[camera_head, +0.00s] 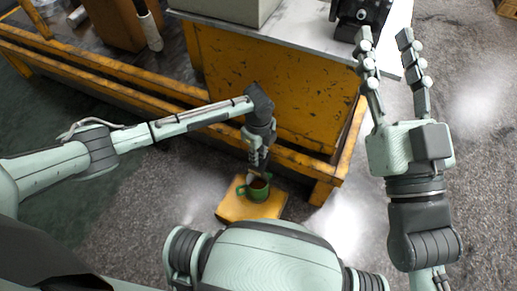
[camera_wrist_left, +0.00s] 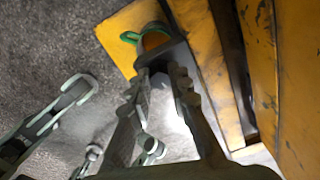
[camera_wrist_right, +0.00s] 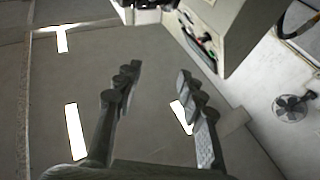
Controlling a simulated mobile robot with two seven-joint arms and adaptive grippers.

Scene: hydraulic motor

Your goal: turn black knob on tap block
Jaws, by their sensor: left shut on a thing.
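A dark machine block (camera_head: 362,14) stands on the table at the top of the head view, cut off by the frame edge. I cannot make out a black knob on it. My right gripper (camera_head: 387,40) is open and empty, its fingers pointing toward the table just right of that block. Its spread fingers also show in the right wrist view (camera_wrist_right: 155,88). My left gripper (camera_head: 258,168) points down in front of the table.
A yellow frame (camera_head: 323,190) runs along the table's base. A grey box (camera_head: 225,8) sits on the table top (camera_head: 300,28). The floor at right is clear.

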